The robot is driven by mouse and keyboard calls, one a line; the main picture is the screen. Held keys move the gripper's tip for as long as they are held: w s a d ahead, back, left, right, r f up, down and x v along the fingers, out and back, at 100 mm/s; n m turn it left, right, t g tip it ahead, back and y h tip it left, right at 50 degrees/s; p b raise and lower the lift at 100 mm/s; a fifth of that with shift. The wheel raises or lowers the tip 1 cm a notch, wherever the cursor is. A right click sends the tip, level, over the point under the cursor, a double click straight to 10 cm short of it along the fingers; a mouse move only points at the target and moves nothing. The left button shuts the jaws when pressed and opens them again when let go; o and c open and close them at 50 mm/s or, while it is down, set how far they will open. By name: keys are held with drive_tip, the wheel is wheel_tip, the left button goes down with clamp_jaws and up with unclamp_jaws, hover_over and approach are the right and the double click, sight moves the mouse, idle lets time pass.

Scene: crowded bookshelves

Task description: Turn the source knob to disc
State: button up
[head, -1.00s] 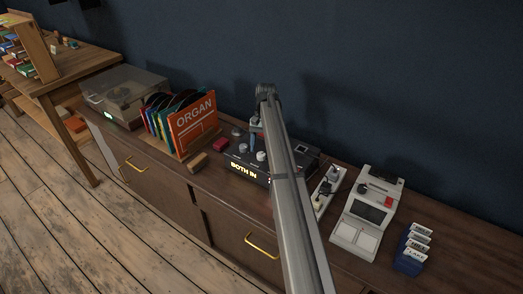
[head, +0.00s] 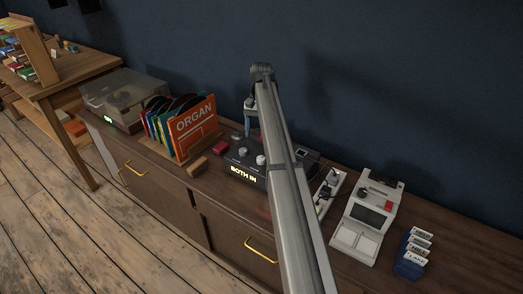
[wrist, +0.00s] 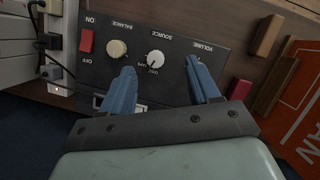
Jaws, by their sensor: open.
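The source knob (wrist: 155,58) is a round white knob on a dark control box, seen upside down in the wrist view. The words DISC and TAPE are printed beside it; I cannot tell its exact setting. The box (head: 236,158) stands on the sideboard in the head view, with lit BOTH IN lettering on its front. My gripper (wrist: 160,68) is open and empty, its blue fingers on either side of the source knob in the picture, apparently above the panel. It shows partly behind my arm in the head view (head: 251,122).
The cream balance knob (wrist: 116,48) and red ON/OFF switch (wrist: 86,41) lie left of the source knob. The volume knob is mostly hidden by the right finger. Record sleeves (head: 192,128), a red block (head: 221,147) and a white device (head: 364,222) stand nearby.

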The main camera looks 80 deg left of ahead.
sight(261, 158)
drive_tip(key=d+r+y, duration=0.2)
drive_tip(key=d+r, duration=0.1)
drive_tip(key=d, duration=0.1)
drive_tip(key=shift+t+y, duration=0.7)
drive_tip(key=shift+y, duration=0.1)
drive_tip(key=a+f, duration=0.1)
drive_tip(key=f, duration=0.4)
drive_tip(key=a+f, duration=0.1)
drive_tip(key=f, duration=0.3)
drive_tip(key=w+f, duration=0.1)
drive_tip(key=f, duration=0.4)
drive_tip(key=shift+a+f, duration=0.3)
drive_tip(key=shift+a, duration=0.1)
drive_tip(key=c, duration=1)
drive_tip(key=shift+n, duration=2.2)
drive_tip(key=shift+c, duration=0.2)
drive_tip(key=o, duration=1)
